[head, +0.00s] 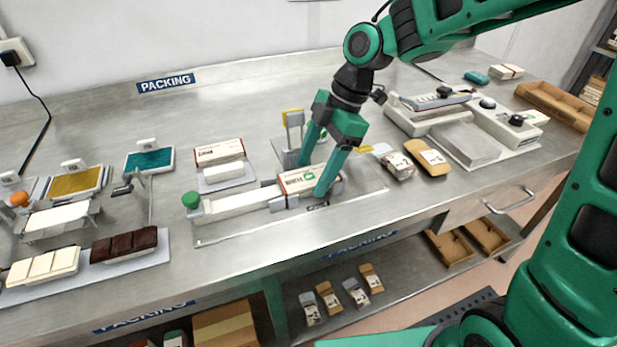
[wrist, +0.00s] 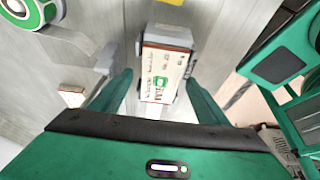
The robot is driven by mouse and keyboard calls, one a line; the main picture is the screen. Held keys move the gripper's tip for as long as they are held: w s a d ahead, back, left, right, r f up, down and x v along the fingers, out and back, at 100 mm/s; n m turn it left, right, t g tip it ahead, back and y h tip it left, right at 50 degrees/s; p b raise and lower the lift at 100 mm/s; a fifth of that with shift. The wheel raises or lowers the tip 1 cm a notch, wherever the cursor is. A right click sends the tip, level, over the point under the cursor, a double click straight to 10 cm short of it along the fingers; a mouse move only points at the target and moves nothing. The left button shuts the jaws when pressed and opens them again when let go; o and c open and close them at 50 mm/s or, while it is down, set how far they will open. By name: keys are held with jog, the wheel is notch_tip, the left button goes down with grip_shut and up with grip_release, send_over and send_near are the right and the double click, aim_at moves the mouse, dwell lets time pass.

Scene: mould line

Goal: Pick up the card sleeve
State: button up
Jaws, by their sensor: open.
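A card sleeve (head: 298,180), white with a brown edge and a green mark, sits at the right end of a pale slide fixture (head: 235,201) on the steel bench. It also shows in the wrist view (wrist: 165,72), against a grey block. My gripper (head: 312,177) is open and lowered over the sleeve, one finger on its far side and one on its near side. In the wrist view the sleeve lies between the two green fingers (wrist: 160,82), with gaps showing beside it. Whether the fingertips touch it I cannot tell.
Another card sleeve (head: 219,152) lies behind the fixture, near a white block. A green knob (head: 191,200) stands at the fixture's left end. Wrapped packs (head: 427,158) lie to the right, before a sealing machine (head: 470,145).

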jog(key=shift+f, duration=0.1)
jog(key=c, duration=1.1)
